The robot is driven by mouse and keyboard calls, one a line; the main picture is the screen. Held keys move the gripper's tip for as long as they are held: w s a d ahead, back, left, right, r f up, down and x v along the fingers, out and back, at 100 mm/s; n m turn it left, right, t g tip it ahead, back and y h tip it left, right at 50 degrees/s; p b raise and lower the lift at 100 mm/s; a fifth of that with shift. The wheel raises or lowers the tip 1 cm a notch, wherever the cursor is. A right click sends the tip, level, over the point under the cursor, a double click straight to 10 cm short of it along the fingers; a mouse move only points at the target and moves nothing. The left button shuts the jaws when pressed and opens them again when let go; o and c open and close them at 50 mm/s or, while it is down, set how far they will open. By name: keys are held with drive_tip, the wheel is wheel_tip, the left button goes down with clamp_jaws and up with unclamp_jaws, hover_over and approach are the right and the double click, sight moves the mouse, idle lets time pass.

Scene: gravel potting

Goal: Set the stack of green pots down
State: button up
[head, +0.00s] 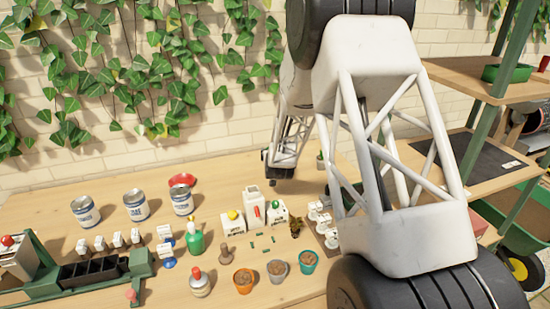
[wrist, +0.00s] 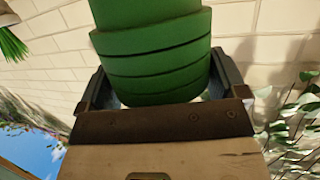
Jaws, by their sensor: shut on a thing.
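In the wrist view a stack of green pots (wrist: 155,55) fills the upper middle, nested rims showing as several bands. My gripper (wrist: 165,92) has a finger on each side of the stack and is shut on it. The brick wall shows behind the stack in this view. In the head view my arm covers much of the right half, and the gripper and the held stack are hidden or cannot be made out there.
The wooden bench (head: 110,195) carries several cans (head: 135,204), a green spray bottle (head: 194,240), small boxes (head: 253,207) and a row of small pots (head: 244,281). A dark rack (head: 92,272) stands at left. A green tray (head: 505,73) sits on the shelf at right.

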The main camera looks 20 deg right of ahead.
drive_tip(key=shift+f, duration=0.95)
drive_tip(key=shift+f, duration=0.15)
drive_tip(key=o, duration=0.9)
drive_tip(key=shift+o, duration=0.2)
drive_tip(key=shift+s+r, duration=0.1)
drive_tip(key=shift+r, duration=0.1)
drive_tip(key=shift+s+a+r, duration=0.2)
drive_tip(key=shift+s+r, duration=0.05)
drive_tip(key=shift+s, duration=0.4)
drive_tip(key=shift+v, duration=2.95)
